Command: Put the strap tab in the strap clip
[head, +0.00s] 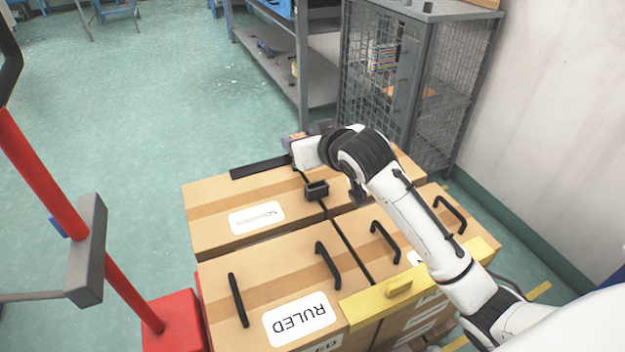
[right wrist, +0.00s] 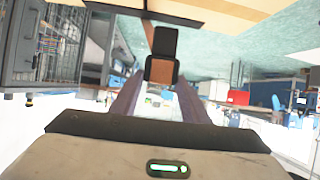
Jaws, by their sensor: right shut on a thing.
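My right gripper (head: 294,139) is over the far edge of the boxes, its fingers partly hidden behind its own white hand. In the right wrist view my right gripper (right wrist: 158,100) has its fingers closed around a small black and brown piece, which seems to be the strap tab (right wrist: 163,45). A dark square bracket, probably the strap clip (head: 316,190), sits on the near side of the hand, apart from the fingers. A flat black bar or strap (head: 260,166) runs left from the hand. My left gripper is not in view.
Cardboard boxes (head: 225,237) with black handles and white labels fill the middle. A yellow block (head: 365,302) lies across the near boxes. A mesh cabinet (head: 405,85) stands behind at right. A red post (head: 40,170) with a grey block stands at left. Open floor lies beyond the boxes.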

